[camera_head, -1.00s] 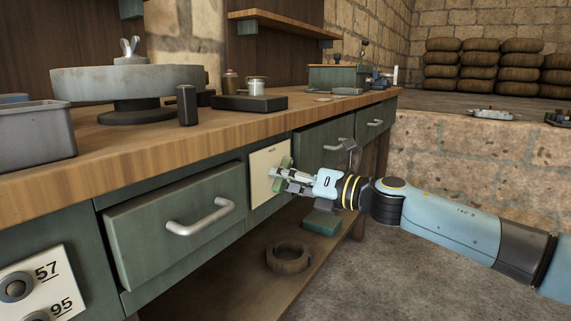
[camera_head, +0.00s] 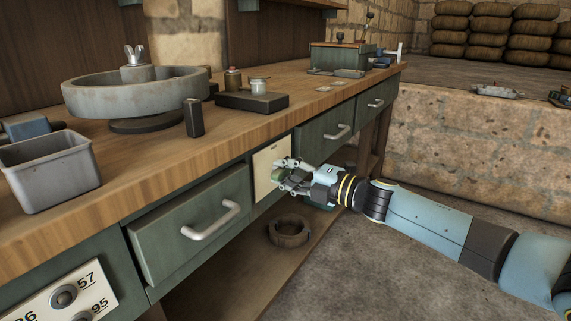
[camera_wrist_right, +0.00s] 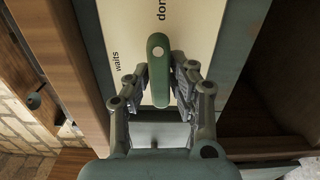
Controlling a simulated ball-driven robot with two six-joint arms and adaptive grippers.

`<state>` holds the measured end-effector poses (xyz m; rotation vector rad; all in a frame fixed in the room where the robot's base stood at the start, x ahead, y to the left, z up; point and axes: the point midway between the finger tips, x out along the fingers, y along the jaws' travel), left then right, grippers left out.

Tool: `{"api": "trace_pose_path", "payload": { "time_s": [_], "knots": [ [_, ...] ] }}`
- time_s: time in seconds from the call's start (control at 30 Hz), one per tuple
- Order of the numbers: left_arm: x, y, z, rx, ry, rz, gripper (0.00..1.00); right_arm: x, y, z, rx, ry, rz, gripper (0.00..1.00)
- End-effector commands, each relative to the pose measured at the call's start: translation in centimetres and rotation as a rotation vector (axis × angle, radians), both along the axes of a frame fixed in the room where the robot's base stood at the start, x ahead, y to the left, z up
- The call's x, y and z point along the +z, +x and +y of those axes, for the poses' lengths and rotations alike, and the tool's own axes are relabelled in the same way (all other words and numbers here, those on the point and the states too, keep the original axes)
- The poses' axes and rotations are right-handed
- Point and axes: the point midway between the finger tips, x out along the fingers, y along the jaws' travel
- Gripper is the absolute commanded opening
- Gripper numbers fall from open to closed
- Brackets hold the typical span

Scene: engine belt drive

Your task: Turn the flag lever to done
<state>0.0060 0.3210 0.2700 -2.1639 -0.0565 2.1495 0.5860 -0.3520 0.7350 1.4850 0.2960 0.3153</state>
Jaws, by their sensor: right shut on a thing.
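The flag lever (camera_wrist_right: 158,62) is a green, round-ended bar on a cream label plate (camera_wrist_right: 203,35) on the bench front. The right wrist view shows the word "waits" left of the lever and a partly cut-off "don" beyond its tip. The lever's tip points close to "don". In the head view the lever (camera_head: 278,175) is small and partly hidden by my fingers. My right gripper (camera_wrist_right: 160,88) is shut on the lever, with one finger on each side; it also shows in the head view (camera_head: 283,177). My left gripper is out of view.
A drawer with a metal handle (camera_head: 211,220) stands slightly out left of the plate. A dial panel (camera_head: 68,300) is at lower left. A ring (camera_head: 289,232) lies on the lower shelf. The bench top (camera_head: 160,160) overhangs the plate. The floor at right is clear.

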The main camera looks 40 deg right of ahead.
Motion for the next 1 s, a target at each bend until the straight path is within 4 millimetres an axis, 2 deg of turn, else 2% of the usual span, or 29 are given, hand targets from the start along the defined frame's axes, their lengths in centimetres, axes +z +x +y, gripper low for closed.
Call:
{"api": "trace_pose_path", "payload": {
  "time_s": [0.27,0.7,0.73,0.87,1.0],
  "knots": [
    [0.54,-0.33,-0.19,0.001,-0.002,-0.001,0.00,0.03,0.03,-0.13,-0.003,0.064,0.028,0.00],
    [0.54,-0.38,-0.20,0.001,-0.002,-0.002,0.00,-0.10,0.00,-0.17,-0.004,0.071,0.032,0.00],
    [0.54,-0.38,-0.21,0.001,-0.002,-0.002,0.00,-0.10,0.00,-0.17,-0.004,0.071,0.032,0.24],
    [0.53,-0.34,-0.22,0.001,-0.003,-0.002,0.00,-0.08,0.00,-0.14,-0.003,0.071,0.032,0.41],
    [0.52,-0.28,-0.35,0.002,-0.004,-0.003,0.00,-0.04,0.00,-0.09,-0.002,0.070,0.031,0.42]
  ]
}}
